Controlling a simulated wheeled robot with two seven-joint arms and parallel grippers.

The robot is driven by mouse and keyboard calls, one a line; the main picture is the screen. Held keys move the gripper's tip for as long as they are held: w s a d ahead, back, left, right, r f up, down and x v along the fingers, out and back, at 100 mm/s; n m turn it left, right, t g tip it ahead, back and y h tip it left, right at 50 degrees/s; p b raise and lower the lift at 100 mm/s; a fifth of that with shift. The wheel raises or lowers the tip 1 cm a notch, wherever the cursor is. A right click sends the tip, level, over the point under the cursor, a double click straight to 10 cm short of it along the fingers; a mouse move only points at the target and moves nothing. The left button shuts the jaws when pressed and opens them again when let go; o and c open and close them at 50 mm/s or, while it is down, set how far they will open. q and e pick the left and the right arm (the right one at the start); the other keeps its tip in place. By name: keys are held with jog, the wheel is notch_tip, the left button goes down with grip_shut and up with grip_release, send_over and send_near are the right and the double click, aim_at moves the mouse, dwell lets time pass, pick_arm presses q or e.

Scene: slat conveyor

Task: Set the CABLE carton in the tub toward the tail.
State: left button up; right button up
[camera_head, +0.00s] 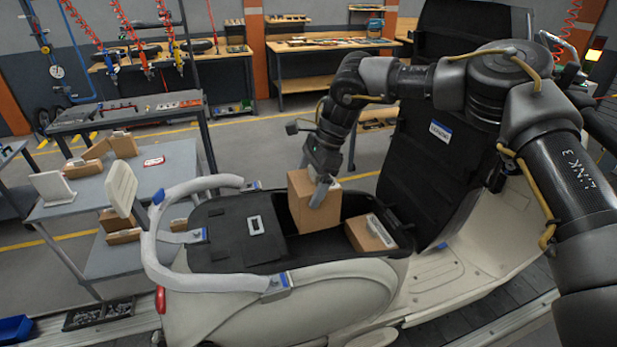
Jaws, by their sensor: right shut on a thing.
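My right gripper (320,190) comes down from above and is shut on a brown carton (301,212). The carton is upright, with its lower part within the outline of the scooter's open black tub (217,258). I cannot read any name on it, nor tell whether its base touches the tub floor. A second brown carton (372,240) with a pale item on top sits in the tub to the right, toward the raised seat. The tail end, with the grab rail (165,262), is at the left. My left gripper is out of view.
The raised black seat (437,140) stands right of the tub. A black panel with a pale latch (255,226) lies at the tub's left part. A grey trolley (172,165) at left carries several cartons (90,162). Workbenches (330,45) stand behind.

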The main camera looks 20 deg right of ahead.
jog(key=shift+s+f+b, duration=0.15)
jog(key=shift+f+b, duration=0.2)
jog(key=shift+f, duration=0.35)
notch_tip(320, 180, down, 3)
jog(key=shift+a+r+b, duration=0.1)
jog(key=shift+r+b, duration=0.05)
jog(key=shift+b, duration=0.9)
notch_tip(320, 180, down, 3)
jog(key=shift+r+b, duration=0.15)
jog(key=shift+b, duration=0.85)
pick_arm(q)
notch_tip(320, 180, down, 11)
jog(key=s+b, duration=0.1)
jog(key=b, duration=0.4)
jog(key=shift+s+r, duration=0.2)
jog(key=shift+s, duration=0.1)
pick_arm(e)
notch_tip(320, 180, down, 10)
jog(key=shift+f, duration=0.1)
jog(key=shift+a, duration=0.25)
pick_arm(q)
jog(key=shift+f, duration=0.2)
pick_arm(e)
jog(key=shift+f, duration=0.3)
pick_arm(q)
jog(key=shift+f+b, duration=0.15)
jog(key=shift+b, duration=0.2)
pick_arm(e)
jog(key=shift+f, duration=0.3)
